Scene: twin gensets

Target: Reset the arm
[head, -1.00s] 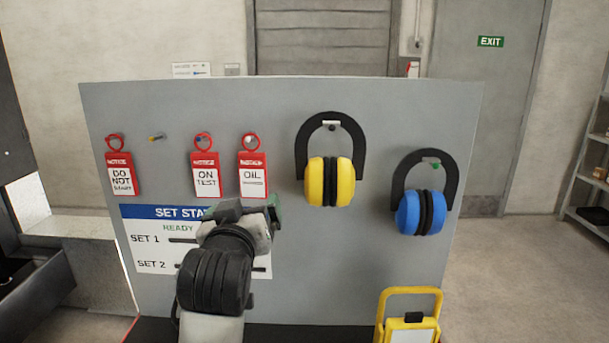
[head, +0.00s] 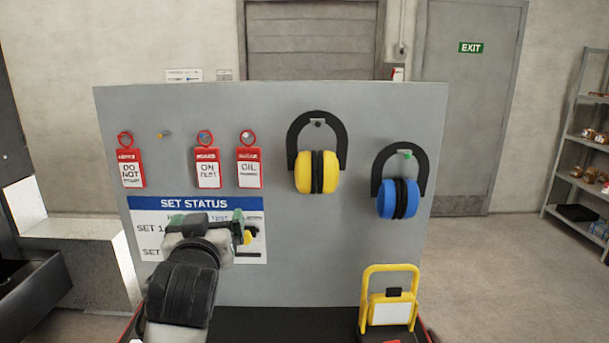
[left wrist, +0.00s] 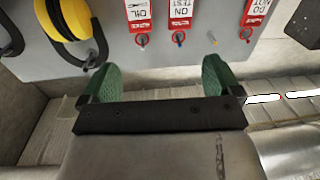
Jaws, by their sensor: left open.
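My left arm reaches up from the bottom of the head view. Its gripper (head: 211,222) is in front of the lower left part of the grey board (head: 330,250) and covers part of the SET STATUS panel (head: 195,203). In the left wrist view its two green fingers (left wrist: 160,80) stand wide apart with nothing between them. That view shows the board inverted, with the tags beyond the fingertips. My right gripper is not in view.
Red tags hang on the board's left: DO NOT START (head: 130,168), ON TEST (head: 207,168) and OIL (head: 249,168). Yellow earmuffs (head: 317,172) and blue earmuffs (head: 398,198) hang right. A yellow-framed stand (head: 390,300) is at lower right. Open floor lies right of the board.

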